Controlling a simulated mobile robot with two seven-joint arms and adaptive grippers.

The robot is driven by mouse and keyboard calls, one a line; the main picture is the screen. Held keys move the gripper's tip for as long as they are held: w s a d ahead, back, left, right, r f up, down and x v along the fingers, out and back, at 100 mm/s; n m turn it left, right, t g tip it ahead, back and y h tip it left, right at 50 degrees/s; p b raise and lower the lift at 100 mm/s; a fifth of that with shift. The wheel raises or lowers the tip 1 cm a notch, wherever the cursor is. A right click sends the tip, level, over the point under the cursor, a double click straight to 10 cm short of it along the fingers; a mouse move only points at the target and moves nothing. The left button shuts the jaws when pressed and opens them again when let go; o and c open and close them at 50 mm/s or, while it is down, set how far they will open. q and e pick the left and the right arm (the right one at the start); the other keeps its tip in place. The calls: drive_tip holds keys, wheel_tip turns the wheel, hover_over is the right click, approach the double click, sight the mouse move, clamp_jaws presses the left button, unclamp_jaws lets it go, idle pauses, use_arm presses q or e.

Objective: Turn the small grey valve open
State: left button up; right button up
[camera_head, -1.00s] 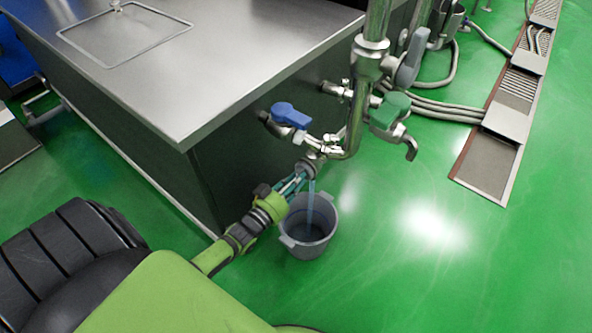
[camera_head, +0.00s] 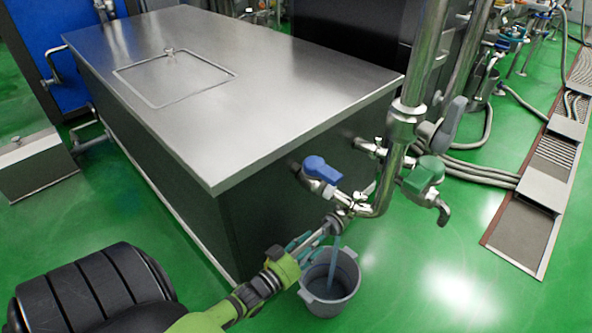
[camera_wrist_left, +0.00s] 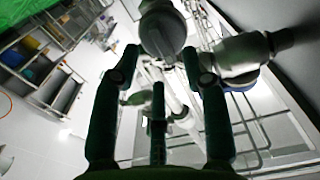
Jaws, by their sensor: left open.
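My left gripper (camera_head: 312,244) reaches in from the lower left, its green fingers open just short of the low pipe end above the bucket. In the left wrist view its fingers (camera_wrist_left: 160,62) stand apart, with a rounded grey fitting (camera_wrist_left: 162,36) just beyond the tips. This fitting may be the small grey valve; I cannot tell its handle position. A larger grey handle (camera_head: 451,122) sits higher on the upright pipe. My right gripper is not in view.
A blue-handled valve (camera_head: 321,170) and a green-handled valve (camera_head: 424,175) sit close above the gripper. A steel-topped cabinet (camera_head: 215,90) stands at the left, its corner near my arm. Green floor (camera_head: 440,280) is clear at the right, up to the drain channel (camera_head: 522,232).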

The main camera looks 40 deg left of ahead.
use_arm(q)
drive_tip(key=s, duration=0.8)
drive_tip(key=shift+a, duration=0.35)
